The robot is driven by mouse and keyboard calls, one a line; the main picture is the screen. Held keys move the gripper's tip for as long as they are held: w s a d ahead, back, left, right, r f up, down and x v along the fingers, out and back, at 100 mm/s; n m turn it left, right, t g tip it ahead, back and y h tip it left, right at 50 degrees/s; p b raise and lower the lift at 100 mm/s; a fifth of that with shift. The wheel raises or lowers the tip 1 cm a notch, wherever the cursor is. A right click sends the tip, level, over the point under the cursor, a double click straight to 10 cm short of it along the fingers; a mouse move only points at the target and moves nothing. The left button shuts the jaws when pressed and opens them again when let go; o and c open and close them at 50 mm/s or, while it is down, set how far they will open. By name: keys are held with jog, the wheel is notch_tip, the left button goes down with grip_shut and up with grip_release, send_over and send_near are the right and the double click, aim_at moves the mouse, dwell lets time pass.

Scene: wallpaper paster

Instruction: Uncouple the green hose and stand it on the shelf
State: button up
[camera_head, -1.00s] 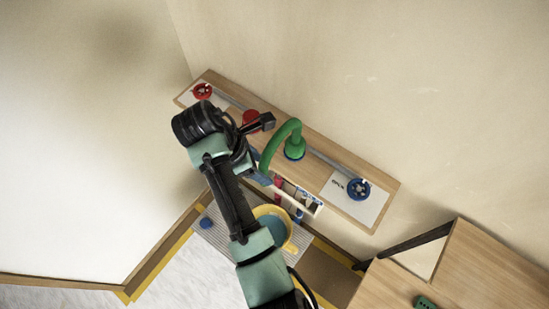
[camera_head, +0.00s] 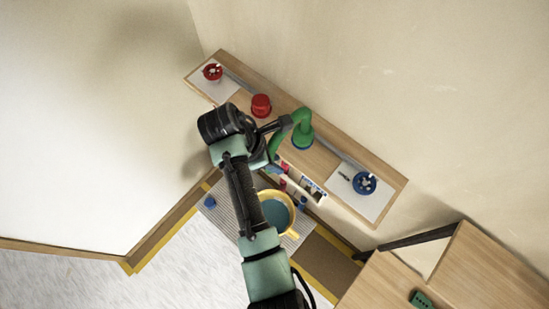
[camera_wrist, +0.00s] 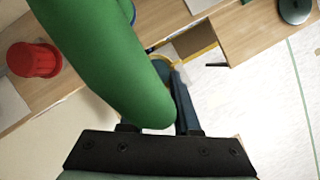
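The green hose (camera_head: 303,130) arches over the shelf (camera_head: 325,160), one end upright on a blue ring there and the other hanging past the front edge. My gripper (camera_head: 285,122) is at the upper bend of the hose, apparently touching it. In the wrist view, the hose (camera_wrist: 105,62) fills the upper left and comes down across the finger area. It hides much of one finger, so I cannot tell whether the fingers grip it. The blue ring is partly hidden by the hose.
A red cup (camera_head: 261,105) stands on the shelf left of the hose. White plates with a red fitting (camera_head: 212,72) and a blue fitting (camera_head: 365,183) lie at its ends. A yellow bucket (camera_head: 292,222) and a small rack (camera_head: 316,191) are below. A wooden table (camera_head: 490,265) is at right.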

grip_shut()
jog(key=shift+a, duration=0.1)
dwell(0.8)
jog(key=shift+o, duration=1.1)
grip_release()
grip_shut()
jog(key=shift+r, duration=0.15)
